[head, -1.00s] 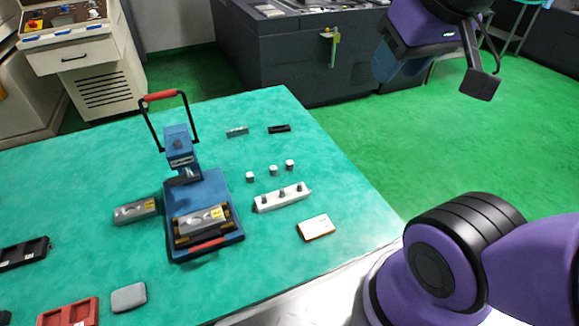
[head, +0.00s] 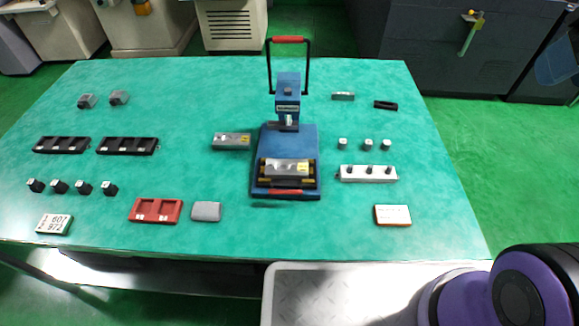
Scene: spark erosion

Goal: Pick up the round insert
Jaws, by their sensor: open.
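No single piece can be told for certain as the round insert. Three small pale pieces with dark undersides stand in a row on the right part of the table: a left one (head: 343,143), a middle one (head: 368,144) and a right one (head: 387,144). Just in front of them is a white block (head: 368,174) with three dark knobs on top. Several small dark pieces with pale tops (head: 59,186) stand in a row at the left. Two grey blocks (head: 119,97) sit at the back left. My gripper is out of view; only parts of my arm show at the right.
A blue hand press (head: 288,140) with a red-gripped handle stands mid-table, a grey mould block in it. Another grey block (head: 231,141) lies left of it. Black trays (head: 127,146), a red tray (head: 155,210), a grey pad (head: 206,211) and a white card-like piece (head: 392,215) lie around.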

